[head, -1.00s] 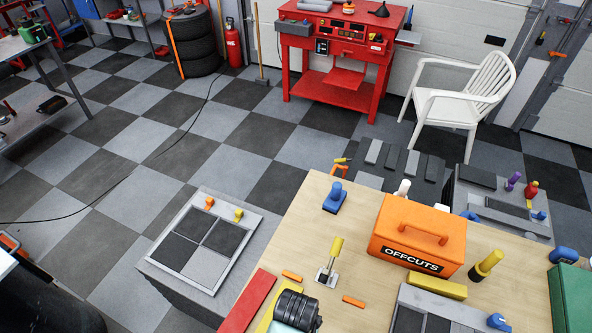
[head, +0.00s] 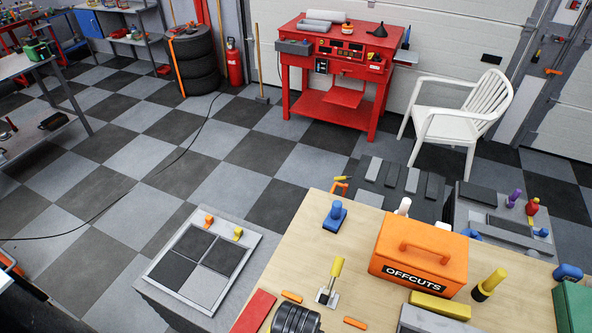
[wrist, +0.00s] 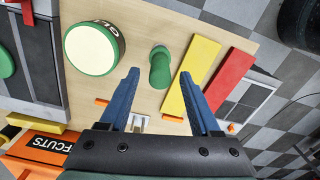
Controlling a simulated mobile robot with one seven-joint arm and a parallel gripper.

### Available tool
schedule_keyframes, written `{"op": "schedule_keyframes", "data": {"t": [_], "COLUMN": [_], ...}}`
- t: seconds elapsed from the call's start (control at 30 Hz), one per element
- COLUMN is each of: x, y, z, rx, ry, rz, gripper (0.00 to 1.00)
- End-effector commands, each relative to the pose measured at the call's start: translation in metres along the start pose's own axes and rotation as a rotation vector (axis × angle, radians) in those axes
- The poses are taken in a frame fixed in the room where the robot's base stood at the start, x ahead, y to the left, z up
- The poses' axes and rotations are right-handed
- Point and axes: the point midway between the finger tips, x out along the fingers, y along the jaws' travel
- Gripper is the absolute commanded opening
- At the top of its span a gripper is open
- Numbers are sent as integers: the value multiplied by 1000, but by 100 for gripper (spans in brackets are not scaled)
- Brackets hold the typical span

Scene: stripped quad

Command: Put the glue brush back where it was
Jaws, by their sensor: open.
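No thing in view can be told for sure as the glue brush. A green upright piece with a rounded top (wrist: 160,67) stands on the wooden table (wrist: 140,20) in the wrist view, ahead of my gripper; I cannot tell if it is the brush. Beside it is a round green pot with a cream top (wrist: 92,50) and lettering that looks like "GLUE". My gripper (wrist: 158,75) is open, its two blue fingers apart above the table with nothing held between them. In the head view the gripper is not clearly seen.
An orange OFFCUTS box (head: 418,258), a yellow-handled tool (head: 331,280), a blue-handled block (head: 335,216) and a yellow-topped post (head: 488,284) stand on the table. Red (wrist: 221,88) and yellow (wrist: 190,76) bars lie right of the green piece. A tile tray (head: 202,262) lies left of the table.

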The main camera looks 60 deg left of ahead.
Motion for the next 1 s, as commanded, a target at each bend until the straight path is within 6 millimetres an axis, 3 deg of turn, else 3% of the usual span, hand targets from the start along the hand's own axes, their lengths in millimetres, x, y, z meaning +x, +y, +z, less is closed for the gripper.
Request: {"op": "schedule_keyframes", "data": {"t": [0.2, 0.33, 0.5, 0.77, 0.87, 0.97, 1.0], "x": [-46, -67, -80, -83, -92, -120, -140], "y": [0, 1, 0, 0, 11, 40, 57], "z": [-2, -2, -1, -1, -15, -54, -73], "rx": [-1, -1, 0, 0, 21, 75, 106], "ry": [7, 6, 2, 3, 63, 234, 332], "rz": [2, 2, 1, 1, 15, 57, 84], "gripper": [64, 64, 64, 64, 64, 64, 64]}}
